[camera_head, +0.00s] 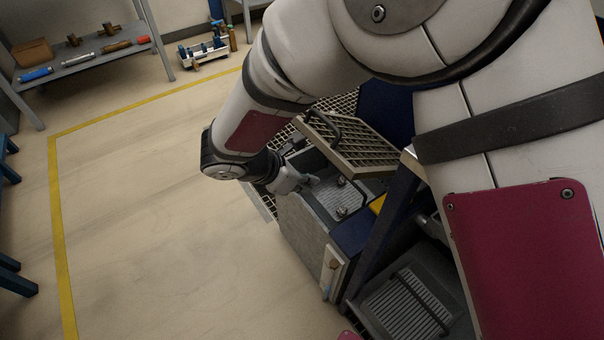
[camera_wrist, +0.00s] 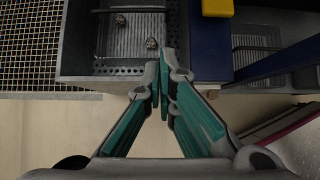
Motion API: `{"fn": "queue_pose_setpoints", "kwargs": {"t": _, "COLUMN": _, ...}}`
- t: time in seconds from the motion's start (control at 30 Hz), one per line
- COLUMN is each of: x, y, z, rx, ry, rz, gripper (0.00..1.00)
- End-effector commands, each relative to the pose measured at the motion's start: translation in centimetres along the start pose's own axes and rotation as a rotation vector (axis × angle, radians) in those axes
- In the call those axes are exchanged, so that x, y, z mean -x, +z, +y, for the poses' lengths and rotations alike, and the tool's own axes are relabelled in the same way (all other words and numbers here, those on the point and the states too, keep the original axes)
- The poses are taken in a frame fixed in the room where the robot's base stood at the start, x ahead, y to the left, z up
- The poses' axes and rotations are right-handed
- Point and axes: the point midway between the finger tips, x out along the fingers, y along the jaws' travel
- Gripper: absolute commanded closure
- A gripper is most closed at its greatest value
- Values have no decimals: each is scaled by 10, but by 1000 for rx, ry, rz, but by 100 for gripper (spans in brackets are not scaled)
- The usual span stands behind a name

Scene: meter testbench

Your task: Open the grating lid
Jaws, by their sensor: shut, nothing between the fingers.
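The grating lid (camera_head: 350,142) is a tan metal grid with a dark handle (camera_head: 325,125). In the head view it stands tilted up over a grey box, with the box's inside showing below it. The grey box (camera_head: 298,225) holds a ribbed plate (camera_head: 338,200) with small metal fittings. The box also shows at the top of the wrist view (camera_wrist: 75,50). My gripper (camera_head: 312,182) is at the box's near left edge, below the raised lid and apart from it. In the wrist view my gripper (camera_wrist: 163,55) has its fingertips together and empty, over the box's edge.
Dark floor grating (camera_wrist: 28,45) lies beside the box. A blue post (camera_head: 400,200) stands at the box's right. A second ribbed tray (camera_head: 405,305) sits lower right.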

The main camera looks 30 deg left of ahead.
Motion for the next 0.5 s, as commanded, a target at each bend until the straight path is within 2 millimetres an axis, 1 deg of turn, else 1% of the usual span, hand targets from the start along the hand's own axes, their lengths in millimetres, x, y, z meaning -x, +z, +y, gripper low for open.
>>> {"fn": "queue_pose_setpoints", "kwargs": {"t": 0.03, "x": -14, "y": -1, "z": 0, "rx": -1, "ry": -2, "rz": 0, "gripper": 100}}
{"fn": "queue_pose_setpoints", "kwargs": {"t": 0.2, "x": -45, "y": -1, "z": -1, "rx": -2, "ry": -2, "rz": 1, "gripper": 100}}
{"fn": "queue_pose_setpoints", "kwargs": {"t": 0.23, "x": -38, "y": 8, "z": 1, "rx": -6, "ry": 2, "rz": 0, "gripper": 100}}
{"fn": "queue_pose_setpoints", "kwargs": {"t": 0.3, "x": -33, "y": 18, "z": 1, "rx": -6, "ry": 3, "rz": -1, "gripper": 100}}
{"fn": "queue_pose_setpoints", "kwargs": {"t": 0.4, "x": -29, "y": 28, "z": 0, "rx": -6, "ry": 2, "rz": 0, "gripper": 100}}
{"fn": "queue_pose_setpoints", "kwargs": {"t": 0.5, "x": -27, "y": 35, "z": 0, "rx": -3, "ry": 2, "rz": 1, "gripper": 100}}
